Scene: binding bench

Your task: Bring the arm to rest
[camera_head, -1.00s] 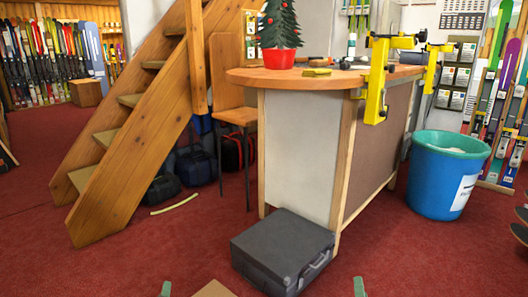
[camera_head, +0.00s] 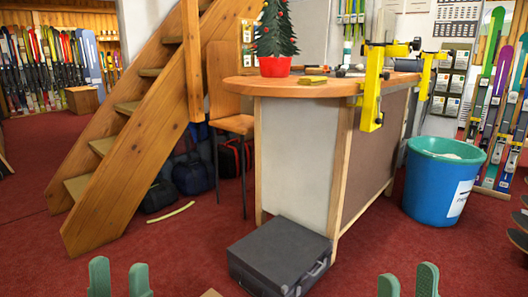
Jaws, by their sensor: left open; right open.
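My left gripper (camera_head: 119,279) shows at the bottom left of the head view, with two green fingertips standing apart and nothing between them. My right gripper (camera_head: 408,281) shows at the bottom right, also with two green fingertips apart and empty. Both are low in front of me, over the red carpet in the picture. The arms behind the fingertips are below the frame.
A dark grey case (camera_head: 279,257) lies on the carpet (camera_head: 180,253) between my grippers, against the bench (camera_head: 300,160). A blue bin (camera_head: 440,182) stands to the right. A wooden staircase (camera_head: 140,130) rises at left. A small brown piece (camera_head: 211,293) shows at the bottom edge.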

